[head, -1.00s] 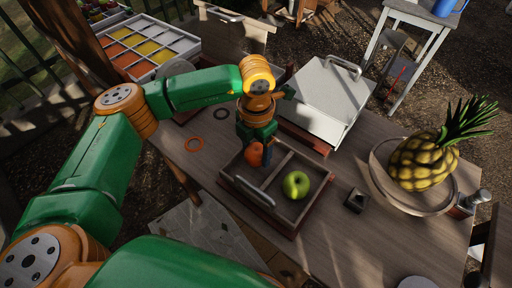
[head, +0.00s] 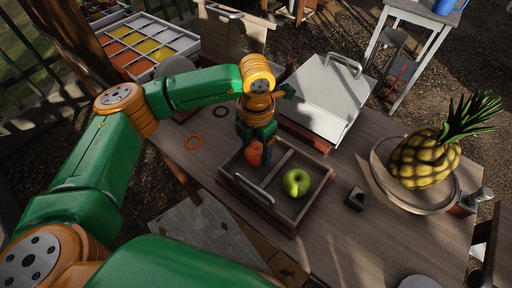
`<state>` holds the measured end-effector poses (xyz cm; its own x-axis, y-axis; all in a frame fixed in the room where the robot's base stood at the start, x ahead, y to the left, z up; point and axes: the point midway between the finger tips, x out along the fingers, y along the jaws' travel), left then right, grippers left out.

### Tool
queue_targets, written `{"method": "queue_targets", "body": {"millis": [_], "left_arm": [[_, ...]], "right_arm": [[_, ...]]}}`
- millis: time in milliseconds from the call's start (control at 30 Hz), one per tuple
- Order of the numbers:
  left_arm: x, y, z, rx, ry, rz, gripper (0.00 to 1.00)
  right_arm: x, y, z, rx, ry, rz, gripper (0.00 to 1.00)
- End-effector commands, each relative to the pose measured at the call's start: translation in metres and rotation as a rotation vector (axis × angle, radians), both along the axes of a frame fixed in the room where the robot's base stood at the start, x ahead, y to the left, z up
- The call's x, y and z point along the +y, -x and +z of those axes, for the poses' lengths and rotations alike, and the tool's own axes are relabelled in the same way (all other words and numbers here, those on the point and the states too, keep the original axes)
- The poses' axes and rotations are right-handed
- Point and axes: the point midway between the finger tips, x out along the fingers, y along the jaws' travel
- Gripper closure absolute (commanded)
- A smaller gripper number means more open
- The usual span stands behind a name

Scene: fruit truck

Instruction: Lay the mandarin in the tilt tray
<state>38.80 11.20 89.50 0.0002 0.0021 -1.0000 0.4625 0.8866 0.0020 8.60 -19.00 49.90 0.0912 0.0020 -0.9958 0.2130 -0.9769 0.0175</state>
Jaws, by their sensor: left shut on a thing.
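The orange mandarin (head: 254,155) is in my left gripper (head: 256,148), which is shut on it. The gripper points down over the left compartment of the wooden tilt tray (head: 285,227). I cannot tell whether the mandarin touches the tray floor. The tray has a divider and a metal handle on its front left side. A green apple (head: 296,183) lies in its right compartment. My right gripper is not in view.
A pineapple (head: 423,160) stands on a round board at the right. A metal-lidded box (head: 321,101) is behind the tray.

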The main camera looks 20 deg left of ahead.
Motion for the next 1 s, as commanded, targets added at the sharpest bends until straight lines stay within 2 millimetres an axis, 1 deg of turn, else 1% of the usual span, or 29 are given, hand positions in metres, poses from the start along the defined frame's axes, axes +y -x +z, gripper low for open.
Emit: {"method": "queue_targets", "body": {"millis": [600, 1000], "left_arm": [[0.0, 0.0, -0.0075, 0.0, 0.0, 0.0, 0.95], [0.0, 0.0, -0.0077, 0.0, 0.0, 0.0, 0.95]], "right_arm": [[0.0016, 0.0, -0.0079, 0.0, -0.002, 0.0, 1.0], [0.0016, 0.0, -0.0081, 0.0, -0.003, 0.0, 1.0]]}}
